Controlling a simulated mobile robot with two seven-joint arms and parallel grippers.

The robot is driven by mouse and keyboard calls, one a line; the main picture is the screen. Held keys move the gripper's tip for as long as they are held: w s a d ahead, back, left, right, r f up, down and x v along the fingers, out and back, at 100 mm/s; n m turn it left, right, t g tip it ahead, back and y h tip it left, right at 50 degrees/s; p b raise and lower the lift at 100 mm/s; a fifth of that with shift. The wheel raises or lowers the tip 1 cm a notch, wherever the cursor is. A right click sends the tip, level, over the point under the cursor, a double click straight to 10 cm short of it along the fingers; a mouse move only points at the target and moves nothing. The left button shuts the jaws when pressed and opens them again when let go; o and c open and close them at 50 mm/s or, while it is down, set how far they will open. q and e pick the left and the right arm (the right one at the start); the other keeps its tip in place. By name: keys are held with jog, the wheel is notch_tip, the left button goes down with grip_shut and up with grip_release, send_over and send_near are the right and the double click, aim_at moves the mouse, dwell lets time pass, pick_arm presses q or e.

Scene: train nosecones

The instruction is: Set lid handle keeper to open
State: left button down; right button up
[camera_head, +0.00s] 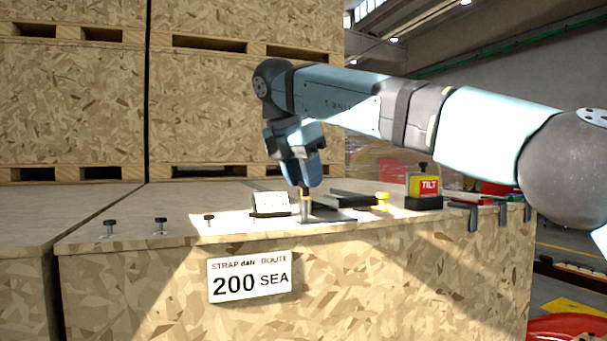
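The right gripper (306,205) points down at the top of the wooden crate (420,262), near its front edge. Its tip meets or hides a small part on a flat grey metal plate (335,216), which may be the lid handle keeper. I cannot tell the keeper's setting, nor whether the gripper touches or holds it. The fingers look close together, but what is between them is hidden. A dark bar (352,198) lies just right of the gripper. The left gripper is not in view.
A small white card on a black stand (270,204) is just left of the gripper. A red and yellow TILT indicator (424,186) and a yellow knob (382,201) stand to the right. Stacked crates (75,100) rise behind.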

jog(key=shift+o, duration=1.3)
jog(key=p+v, duration=0.2)
jog(key=v, duration=1.2)
jog(key=shift+w+a+f, duration=0.1)
jog(key=shift+a+f, duration=0.05)
